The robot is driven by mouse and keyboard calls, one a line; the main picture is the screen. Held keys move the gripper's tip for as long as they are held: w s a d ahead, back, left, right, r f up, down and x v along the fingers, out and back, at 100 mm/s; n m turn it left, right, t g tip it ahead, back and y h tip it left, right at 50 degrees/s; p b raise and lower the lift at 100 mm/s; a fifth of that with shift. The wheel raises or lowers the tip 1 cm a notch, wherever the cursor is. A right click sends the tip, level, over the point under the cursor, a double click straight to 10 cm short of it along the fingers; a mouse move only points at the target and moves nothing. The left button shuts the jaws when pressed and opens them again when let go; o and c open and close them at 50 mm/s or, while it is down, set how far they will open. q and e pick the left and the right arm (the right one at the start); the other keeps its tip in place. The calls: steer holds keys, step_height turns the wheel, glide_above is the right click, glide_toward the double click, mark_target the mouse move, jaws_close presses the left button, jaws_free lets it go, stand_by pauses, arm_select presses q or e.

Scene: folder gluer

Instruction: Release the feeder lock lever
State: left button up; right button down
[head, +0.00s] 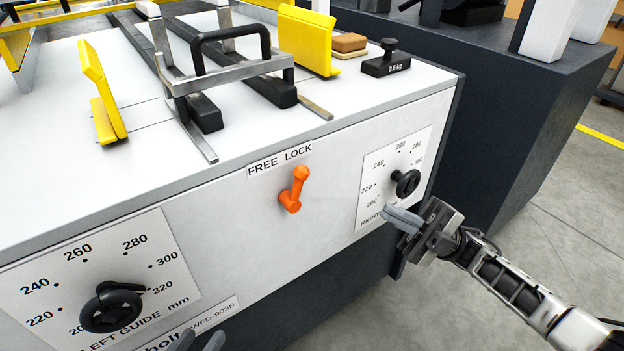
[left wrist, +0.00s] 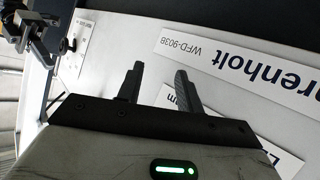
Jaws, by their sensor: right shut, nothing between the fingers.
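The orange feeder lock lever (head: 294,190) is on the white front panel, below the FREE LOCK label (head: 280,160). Its upper end leans up and right, beneath the word LOCK. My right gripper (head: 400,217) is shut and empty, right of the lever and apart from it, in front of the right guide dial. My left gripper (head: 197,341) shows only its fingertips at the bottom edge of the head view, below and left of the lever. In the left wrist view its two fingers (left wrist: 160,82) stand apart with nothing between them, over the panel's maker label.
The left guide knob (head: 112,306) and right guide knob (head: 406,183) stick out from the panel on either side of the lever. Yellow guides (head: 308,38), a black handle (head: 232,42) and a 0.6 kg weight (head: 386,61) are on top. The panel around the lever is clear.

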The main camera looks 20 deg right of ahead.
steer(key=shift+s, duration=0.25)
arm_select(q)
steer(key=shift+s, duration=0.1)
arm_select(e)
steer(key=shift+a, duration=0.1)
steer(key=p, duration=0.2)
glide_toward(308, 176)
steer(key=x, duration=0.5)
steer(key=shift+w+a+f, duration=0.15)
steer(key=shift+w+a, duration=0.1)
steer(key=shift+w, duration=0.2)
arm_select(q)
steer(key=shift+a+f+g, duration=0.2)
steer(key=shift+f+g, duration=0.2)
steer(key=shift+f, duration=0.2)
arm_select(e)
steer(key=shift+w+a+r, duration=0.1)
steer(key=shift+a+r, duration=0.15)
steer(key=shift+a, duration=0.2)
arm_select(q)
steer(key=shift+r, duration=0.25)
arm_select(e)
steer(key=shift+r+n+g, duration=0.15)
steer(key=shift+n+g, duration=0.15)
steer(key=shift+g, duration=0.2)
